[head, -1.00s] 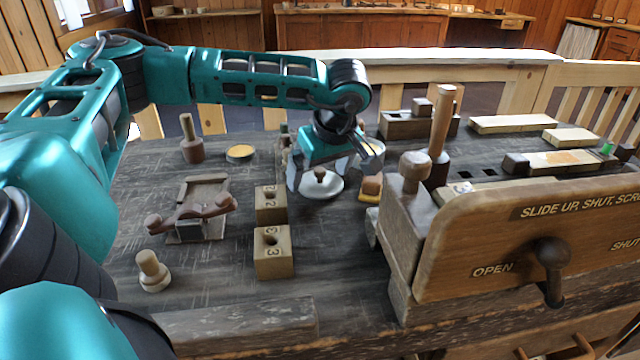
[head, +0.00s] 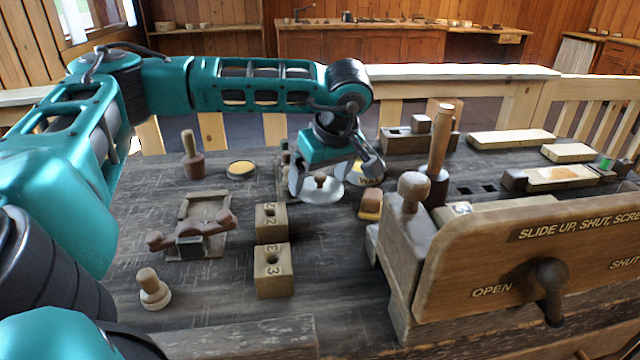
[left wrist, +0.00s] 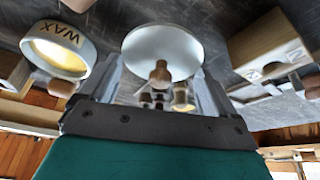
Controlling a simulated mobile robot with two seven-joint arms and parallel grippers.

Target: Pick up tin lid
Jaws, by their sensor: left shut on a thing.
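The tin lid (head: 322,193) is a pale round disc with a brown wooden knob, near the middle of the bench in the head view. In the left wrist view the lid (left wrist: 165,45) lies between and beyond the fingers, with its knob toward me. My left gripper (head: 322,182) is over the lid, pointing down, and is shut on it; the exact finger contact is partly hidden. The wrist view shows the fingers (left wrist: 160,88) on both sides of the knob. My right gripper is not in view.
A tin marked WAX (left wrist: 62,48) stands close beside the lid. Numbered wooden blocks (head: 272,272) stand in front and to the left. A large wooden box with a lever (head: 540,255) fills the right.

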